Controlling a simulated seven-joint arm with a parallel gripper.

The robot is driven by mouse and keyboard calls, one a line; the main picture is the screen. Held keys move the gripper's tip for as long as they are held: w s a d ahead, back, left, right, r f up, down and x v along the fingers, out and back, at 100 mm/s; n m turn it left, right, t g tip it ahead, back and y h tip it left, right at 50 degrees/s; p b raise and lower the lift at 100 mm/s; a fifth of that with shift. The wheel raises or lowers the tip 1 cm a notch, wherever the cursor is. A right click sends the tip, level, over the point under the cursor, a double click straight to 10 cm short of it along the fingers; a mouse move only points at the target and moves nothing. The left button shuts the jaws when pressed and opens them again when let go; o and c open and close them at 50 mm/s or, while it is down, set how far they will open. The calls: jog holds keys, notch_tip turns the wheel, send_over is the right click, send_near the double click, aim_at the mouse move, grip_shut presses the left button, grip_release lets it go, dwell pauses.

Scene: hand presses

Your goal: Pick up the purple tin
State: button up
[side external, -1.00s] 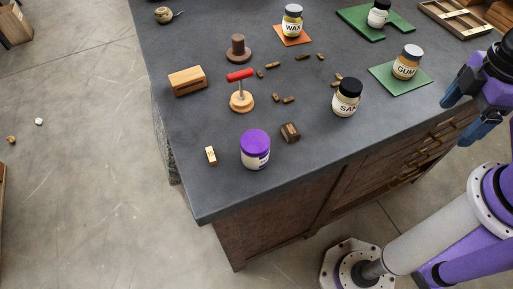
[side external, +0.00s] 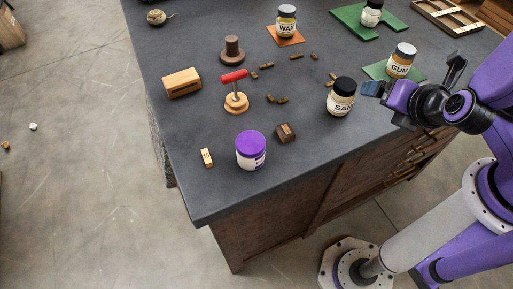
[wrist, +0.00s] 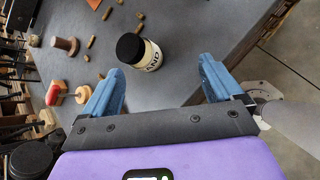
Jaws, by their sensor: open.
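The purple tin (side external: 251,150) stands upright near the front left edge of the dark worktop in the side view. It has a purple lid and a pale label, and I cannot make it out in the wrist view. My gripper (side external: 412,76) is open and empty, above the right part of the worktop, well to the right of the purple tin. In the wrist view the two blue fingers of my gripper (wrist: 162,88) are wide apart. The black-lidded SAND jar (wrist: 139,52) shows just beyond them; it also stands left of my gripper in the side view (side external: 341,97).
A red-handled press (side external: 236,92), a wooden block (side external: 182,83), a small dark block (side external: 285,133) and a pale stamp (side external: 207,158) stand near the tin. The WAX jar (side external: 286,22) and GUM jar (side external: 401,61) are farther back. Bare worktop lies before the SAND jar.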

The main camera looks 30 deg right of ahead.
jog(key=s+a+f+n+t+y, duration=0.1)
jog(key=a+n+t+y, duration=0.3)
jog(key=a+n, duration=0.6)
jog(key=n+g+y, duration=0.2)
jog(key=n+y, duration=0.4)
jog(key=y, duration=0.1)
send_near(263, 152)
jog(key=shift+h, duration=0.3)
jog(key=x, duration=0.8)
jog(key=shift+w+a+f, duration=0.1)
jog(key=shift+a, duration=0.15)
jog(key=shift+x, duration=2.65)
jog(key=shift+f, duration=0.2)
jog(key=c, duration=1.2)
